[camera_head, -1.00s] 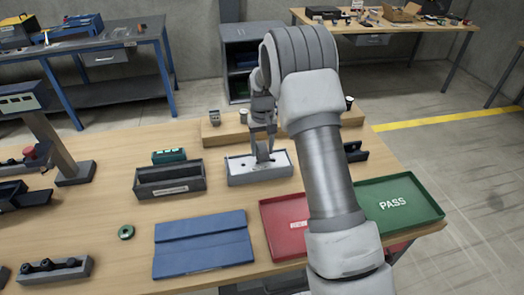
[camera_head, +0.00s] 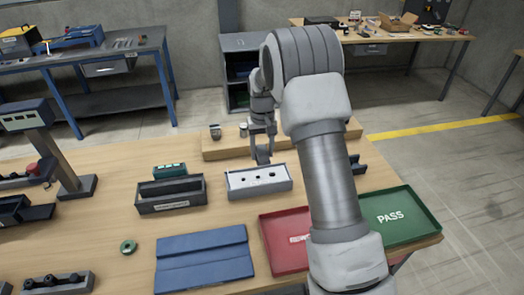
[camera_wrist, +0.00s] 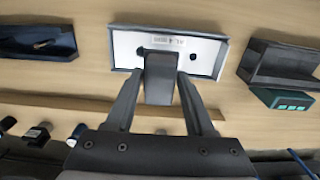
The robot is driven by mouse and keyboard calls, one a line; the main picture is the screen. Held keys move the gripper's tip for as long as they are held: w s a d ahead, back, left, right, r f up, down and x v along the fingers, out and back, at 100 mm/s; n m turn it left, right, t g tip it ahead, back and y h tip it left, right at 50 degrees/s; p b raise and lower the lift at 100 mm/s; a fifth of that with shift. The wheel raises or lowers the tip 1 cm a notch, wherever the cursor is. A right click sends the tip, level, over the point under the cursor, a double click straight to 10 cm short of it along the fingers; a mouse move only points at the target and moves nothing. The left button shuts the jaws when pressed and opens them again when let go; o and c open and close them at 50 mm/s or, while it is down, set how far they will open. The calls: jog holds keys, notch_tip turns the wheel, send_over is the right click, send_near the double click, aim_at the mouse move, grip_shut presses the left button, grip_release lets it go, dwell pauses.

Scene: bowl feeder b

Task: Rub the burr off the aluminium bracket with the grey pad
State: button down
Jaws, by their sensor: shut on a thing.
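My gripper (camera_head: 262,143) is shut on a dark grey block, which looks like the grey pad (camera_wrist: 160,80); it also shows below the fingers in the head view (camera_head: 263,156). A pale plate with dark holes (camera_head: 258,180), likely the aluminium bracket, lies in a grey-walled holder (camera_head: 262,192) on the bench. In the wrist view the plate (camera_wrist: 203,55) shows printed marks, and the pad hides part of it. The pad is behind the plate in the head view and appears raised clear of it. I cannot make out a burr.
A dark grey bin (camera_head: 170,206) and a teal device (camera_head: 168,171) stand left of the holder. A red tray (camera_head: 284,262) and green PASS tray (camera_head: 410,235) are in front, to the right. A blue mat (camera_head: 203,258) lies in front. A wooden ledge (camera_head: 222,148) runs behind.

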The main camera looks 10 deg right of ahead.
jog(key=shift+r, duration=0.15)
jog(key=shift+r+p, duration=1.85)
jog(key=shift+r, duration=1.1)
jog(key=shift+f, duration=0.1)
jog(key=shift+s+f, duration=0.25)
jog(key=shift+s, duration=0.25)
jog(key=s+f+b, duration=0.1)
jog(key=s+f, duration=0.1)
jog(key=s, duration=0.5)
jog(key=s+f, duration=0.3)
jog(key=s, duration=0.4)
jog(key=shift+a+f+b, duration=0.3)
jog(key=shift+f+b, duration=0.05)
jog(key=shift+b, duration=0.05)
jog(key=shift+w, duration=0.15)
jog(key=w+d, duration=0.4)
jog(key=w, duration=1)
jog(key=shift+w+f, duration=0.35)
jog(key=shift+f, duration=0.1)
jog(key=shift+d, duration=0.1)
